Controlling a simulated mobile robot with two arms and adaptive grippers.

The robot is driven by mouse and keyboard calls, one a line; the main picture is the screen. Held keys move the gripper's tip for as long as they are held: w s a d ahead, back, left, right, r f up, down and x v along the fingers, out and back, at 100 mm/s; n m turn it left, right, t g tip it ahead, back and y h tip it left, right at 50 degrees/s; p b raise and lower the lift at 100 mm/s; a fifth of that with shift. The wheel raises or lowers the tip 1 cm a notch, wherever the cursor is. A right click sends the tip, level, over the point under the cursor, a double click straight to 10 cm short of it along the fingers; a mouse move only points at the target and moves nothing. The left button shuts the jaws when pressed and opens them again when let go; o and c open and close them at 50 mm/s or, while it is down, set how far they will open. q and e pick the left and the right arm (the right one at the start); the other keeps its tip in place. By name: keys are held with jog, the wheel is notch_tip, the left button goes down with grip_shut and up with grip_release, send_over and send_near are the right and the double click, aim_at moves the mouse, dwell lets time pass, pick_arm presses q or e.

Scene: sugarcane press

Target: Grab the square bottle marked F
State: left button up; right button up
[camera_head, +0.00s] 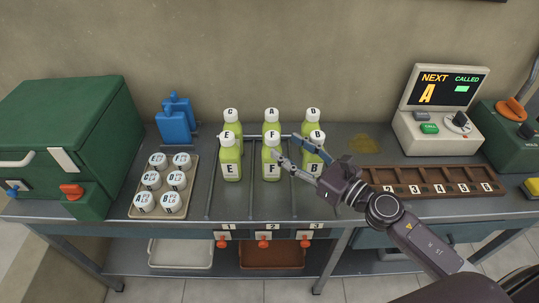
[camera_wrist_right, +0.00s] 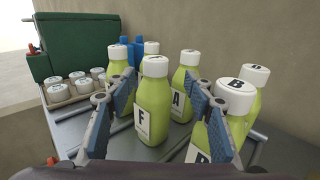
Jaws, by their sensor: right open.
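The bottle marked F (camera_head: 271,160) is square, with green content, a white cap and a white label. It stands upright in the middle of the front row on the rack; it also shows in the right wrist view (camera_wrist_right: 152,108). My right gripper (camera_head: 287,147) is open, reaching in from the right with its fingertips close to the F bottle. In the right wrist view, the F bottle stands between the blue finger pads, ahead of the gripper (camera_wrist_right: 162,95). I cannot tell whether the pads touch it. My left gripper is not in view.
Bottle E (camera_head: 231,160) stands left of F, bottle B (camera_head: 313,158) right, close by my right fingers. Bottles C (camera_head: 230,118), A (camera_head: 271,117) and D (camera_head: 312,117) stand behind. A tray of white-capped jars (camera_head: 134,211) is at left, a brown compartment tray (camera_head: 430,178) at right.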

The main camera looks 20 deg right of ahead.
aim_at(278, 144)
jog(key=p+x, duration=0.1)
jog(key=x, duration=0.1)
jog(key=p+x, duration=0.1)
jog(key=x, duration=0.2)
jog(key=shift+s+a, duration=0.1)
jog(key=shift+a, duration=0.3)
jog(key=shift+w+a, duration=0.15)
jog(key=shift+w, duration=0.1)
grip_shut()
